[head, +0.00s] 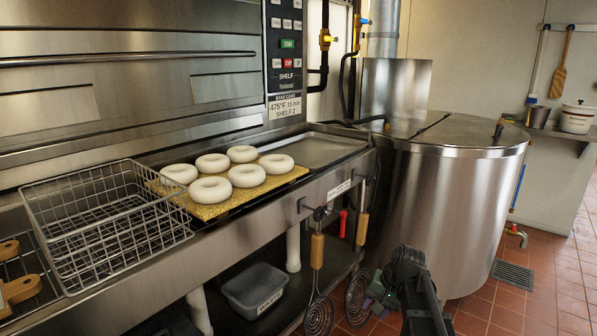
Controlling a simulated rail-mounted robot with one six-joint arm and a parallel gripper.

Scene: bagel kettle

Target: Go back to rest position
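My gripper (385,297) is low in the head view, in front of the kettle and the shelf front. Its dark arm shows beside it, and its fingers are small and partly hidden, so I cannot tell if they are open or shut. Several pale raw bagels (247,175) sit on a seeded board (286,180) on the steel counter.
Two wood-handled skimmers (317,250) hang from the counter front near my gripper. A grey waste bin (255,290) is on the lower shelf. An empty recessed tray (318,149) lies right of the bagels. Tiled floor is open at the right, with a drain grate (513,274).

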